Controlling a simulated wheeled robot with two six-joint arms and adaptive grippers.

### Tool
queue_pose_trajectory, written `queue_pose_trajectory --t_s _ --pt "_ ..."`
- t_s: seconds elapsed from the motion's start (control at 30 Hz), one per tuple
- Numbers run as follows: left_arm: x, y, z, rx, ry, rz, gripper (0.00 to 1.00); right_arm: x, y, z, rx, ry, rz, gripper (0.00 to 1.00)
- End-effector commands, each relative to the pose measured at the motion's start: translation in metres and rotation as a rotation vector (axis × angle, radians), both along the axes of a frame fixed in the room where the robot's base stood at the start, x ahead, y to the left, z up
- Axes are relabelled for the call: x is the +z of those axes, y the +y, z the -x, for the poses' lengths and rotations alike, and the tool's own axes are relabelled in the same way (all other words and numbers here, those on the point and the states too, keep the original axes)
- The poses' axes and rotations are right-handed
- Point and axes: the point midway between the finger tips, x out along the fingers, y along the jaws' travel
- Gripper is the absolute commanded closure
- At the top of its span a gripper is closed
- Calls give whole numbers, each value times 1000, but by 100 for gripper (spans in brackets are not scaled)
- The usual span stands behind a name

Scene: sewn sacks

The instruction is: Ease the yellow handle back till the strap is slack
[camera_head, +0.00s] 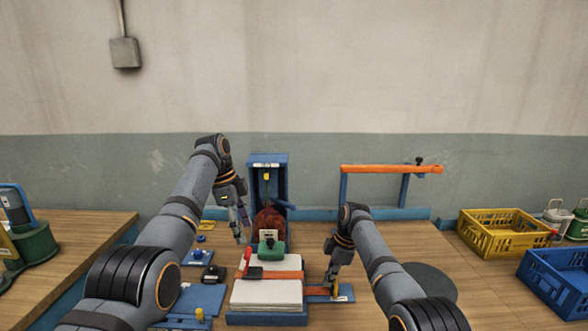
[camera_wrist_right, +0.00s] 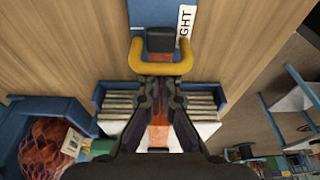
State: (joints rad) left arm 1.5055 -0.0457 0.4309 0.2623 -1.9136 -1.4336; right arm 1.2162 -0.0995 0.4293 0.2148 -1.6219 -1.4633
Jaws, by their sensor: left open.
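The yellow handle (camera_head: 335,289) is at the right of the sack stack, and the right wrist view shows it as a yellow U (camera_wrist_right: 186,62) around a dark block. My right gripper (camera_head: 332,283) reaches down to it, its fingertips (camera_wrist_right: 161,77) narrowed on the handle's bar. The orange strap (camera_head: 287,275) crosses the pale stack (camera_head: 265,294) and runs toward the handle; it looks flat, and part shows between my fingers (camera_wrist_right: 160,135). My left gripper (camera_head: 242,231) is open and empty, above the table left of the red net sack (camera_head: 268,222).
A blue stand (camera_head: 283,172) is behind the net sack. A green block (camera_head: 271,250) and a red-handled tool (camera_head: 246,262) are by the stack's back edge. An orange bar (camera_head: 390,169) stands at the back. Yellow crate (camera_head: 500,239) and blue crate (camera_head: 550,287) are at the right.

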Motion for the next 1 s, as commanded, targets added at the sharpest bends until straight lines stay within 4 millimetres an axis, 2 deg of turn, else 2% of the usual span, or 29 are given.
queue_pose_trajectory --t_s 0.7,1.0 --pt "-21 0 0 0 0 0 40 -1 32 0 -1 -1 1 100" --pt "-20 0 0 0 0 0 40 0 33 0 -1 0 2 100"
